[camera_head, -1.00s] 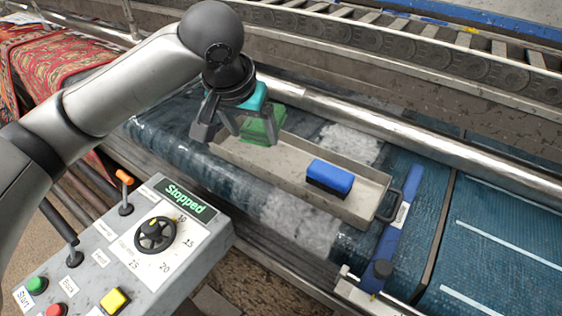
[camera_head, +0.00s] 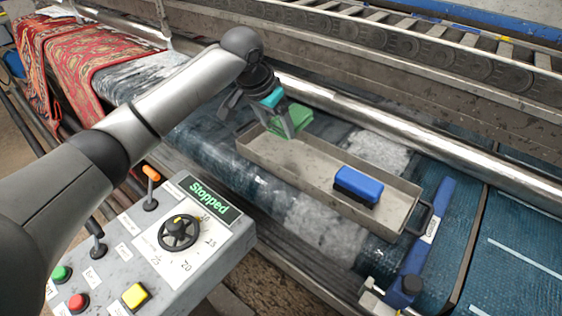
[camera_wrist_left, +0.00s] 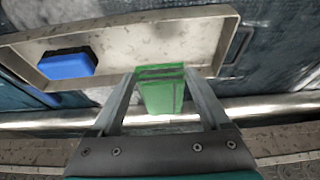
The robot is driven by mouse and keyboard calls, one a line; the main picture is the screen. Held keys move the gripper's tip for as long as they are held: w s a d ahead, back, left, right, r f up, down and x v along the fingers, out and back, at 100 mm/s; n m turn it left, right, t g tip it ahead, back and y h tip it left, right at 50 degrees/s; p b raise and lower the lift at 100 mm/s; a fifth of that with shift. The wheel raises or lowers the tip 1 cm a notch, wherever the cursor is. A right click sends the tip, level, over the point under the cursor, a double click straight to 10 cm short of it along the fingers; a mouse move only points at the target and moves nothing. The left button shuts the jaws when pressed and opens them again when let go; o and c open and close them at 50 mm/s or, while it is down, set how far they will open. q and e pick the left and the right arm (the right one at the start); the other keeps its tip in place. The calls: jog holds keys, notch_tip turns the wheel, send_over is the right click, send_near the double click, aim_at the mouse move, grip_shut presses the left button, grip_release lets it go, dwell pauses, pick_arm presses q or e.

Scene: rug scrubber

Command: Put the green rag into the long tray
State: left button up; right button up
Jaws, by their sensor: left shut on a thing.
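The green rag (camera_head: 291,122) is a folded block held in my left gripper (camera_head: 288,128), at the far left end of the long tray (camera_head: 310,178). In the left wrist view the rag (camera_wrist_left: 162,92) sits between the two fingers of the gripper (camera_wrist_left: 160,85), with the tray (camera_wrist_left: 190,38) beyond it. My left gripper is shut on the rag. My right gripper is not in view.
A blue brush (camera_head: 358,186) lies in the tray, toward its right end; it also shows in the left wrist view (camera_wrist_left: 68,64). A control panel (camera_head: 150,250) reading "Stopped" stands at front left. A metal roller (camera_head: 400,130) runs behind the tray. A blue bar (camera_head: 425,240) lies to the right.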

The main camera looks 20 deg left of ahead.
pick_arm(q)
notch_tip(320, 180, down, 10)
jog(key=shift+f+b, duration=0.1)
jog(key=shift+b, duration=0.85)
jog(key=shift+f, duration=0.2)
jog(key=shift+f, duration=0.1)
jog(key=o, duration=1.2)
jog(key=p+v, duration=0.3)
jog(key=v, duration=0.9)
